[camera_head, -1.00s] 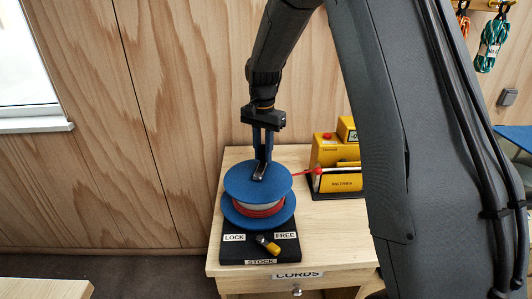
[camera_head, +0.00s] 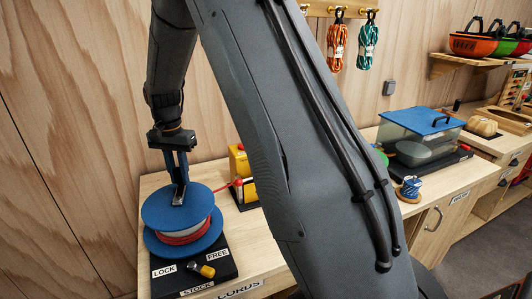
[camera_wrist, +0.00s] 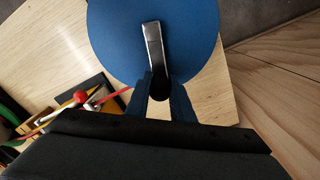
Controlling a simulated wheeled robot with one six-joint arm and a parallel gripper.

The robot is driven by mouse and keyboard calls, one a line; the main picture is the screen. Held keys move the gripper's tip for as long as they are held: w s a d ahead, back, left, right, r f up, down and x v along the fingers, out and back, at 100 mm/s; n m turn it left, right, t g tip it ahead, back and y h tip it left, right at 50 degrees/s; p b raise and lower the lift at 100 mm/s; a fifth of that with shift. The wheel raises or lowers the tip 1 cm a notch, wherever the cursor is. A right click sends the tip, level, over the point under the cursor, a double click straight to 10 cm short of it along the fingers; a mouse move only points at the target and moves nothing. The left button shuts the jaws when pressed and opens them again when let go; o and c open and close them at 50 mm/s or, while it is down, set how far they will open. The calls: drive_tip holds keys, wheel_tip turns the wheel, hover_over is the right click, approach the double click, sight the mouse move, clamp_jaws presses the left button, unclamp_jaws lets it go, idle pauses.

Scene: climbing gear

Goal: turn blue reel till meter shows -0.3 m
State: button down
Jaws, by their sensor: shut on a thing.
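The blue reel (camera_head: 158,210), wound with red and pale cord, stands on a black base (camera_head: 222,262) marked LOCK, FREE and STOCK. It also shows in the wrist view (camera_wrist: 200,45). My gripper (camera_head: 180,186) is above the reel, its fingers shut on the dark knob (camera_wrist: 160,93) of the silver crank (camera_wrist: 153,45). The base's yellow-tipped lever (camera_head: 207,271) points to the front right, on the FREE side. A red cord (camera_head: 228,185) runs from the reel to the yellow meter (camera_head: 238,160). My arm hides most of the meter, and its reading cannot be seen.
The wooden cabinet top (camera_head: 262,252) carries the reel. A counter to the right holds a clear box with a blue lid (camera_head: 425,124) and a small blue spool (camera_head: 410,187). Orange (camera_head: 337,46) and green (camera_head: 367,46) cord bundles hang on the wall behind.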

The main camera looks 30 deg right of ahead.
drive_tip(key=c, duration=1.5)
unclamp_jaws()
drive_tip(key=shift+o, duration=0.2)
drive_tip(key=shift+r+b, duration=1.3)
drive_tip(key=shift+r, duration=2.6)
